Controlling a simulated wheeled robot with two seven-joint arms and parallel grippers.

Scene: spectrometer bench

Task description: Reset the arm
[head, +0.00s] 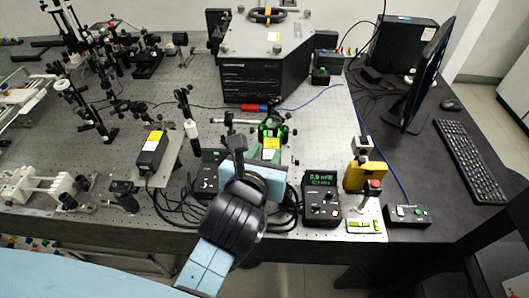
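My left gripper (240,148) is over the front part of the optical bench (330,150), with its dark wrist and pale blue palm in the middle of the head view. One dark finger stands up at the palm's left side. I cannot make out the second finger clearly, so the opening between them is unclear. No held object can be made out. Behind the palm is a green-lit device (272,130) with a yellow label; I cannot tell whether they touch. My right gripper is not in view.
A large black-sided instrument (265,78) stands at the back. A control box with a green display (321,196) and a yellow block (366,176) are right of my gripper. A black box (150,151) and many optics mounts stand left. A monitor (425,78) and keyboard (468,160) are far right.

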